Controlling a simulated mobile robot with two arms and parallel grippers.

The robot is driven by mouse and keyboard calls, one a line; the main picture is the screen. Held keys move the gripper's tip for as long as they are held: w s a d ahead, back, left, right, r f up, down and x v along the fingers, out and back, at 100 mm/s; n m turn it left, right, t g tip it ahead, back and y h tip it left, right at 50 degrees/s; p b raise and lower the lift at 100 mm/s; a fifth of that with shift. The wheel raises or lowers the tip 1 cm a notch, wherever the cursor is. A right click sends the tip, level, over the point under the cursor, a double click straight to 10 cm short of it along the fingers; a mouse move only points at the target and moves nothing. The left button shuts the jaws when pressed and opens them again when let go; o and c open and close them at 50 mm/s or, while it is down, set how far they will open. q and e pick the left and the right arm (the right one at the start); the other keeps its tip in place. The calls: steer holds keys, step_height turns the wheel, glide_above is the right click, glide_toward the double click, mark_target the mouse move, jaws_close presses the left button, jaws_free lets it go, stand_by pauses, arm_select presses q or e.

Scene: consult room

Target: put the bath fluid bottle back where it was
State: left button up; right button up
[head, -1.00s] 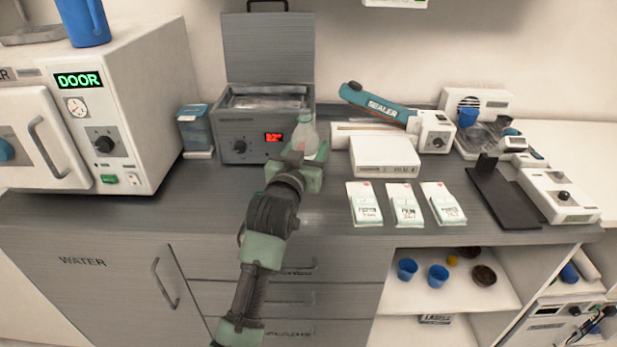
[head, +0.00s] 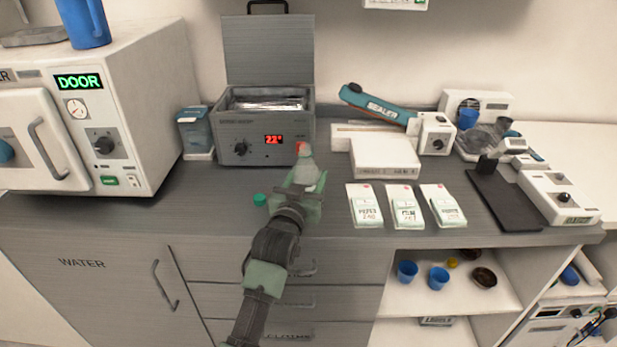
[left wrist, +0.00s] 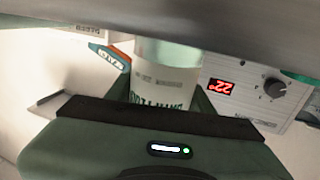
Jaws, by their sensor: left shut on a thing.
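A small green cap (head: 260,199) lies on the counter left of the gripper. My right gripper is not in view.
A blue-lidded container (head: 195,130) stands left of the bath, beside the white door unit (head: 125,120). The counter (head: 205,215) is clear at front left.

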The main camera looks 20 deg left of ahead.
arm_select(q)
steer(key=o, duration=1.6)
steer(key=shift+f, duration=0.1)
steer(key=shift+c, duration=0.2)
steer(key=shift+r, duration=0.25)
steer(key=s, duration=1.2)
steer(key=shift+d+b, duration=0.1)
steer(key=shift+b, duration=0.2)
steer(key=shift+f, duration=0.15)
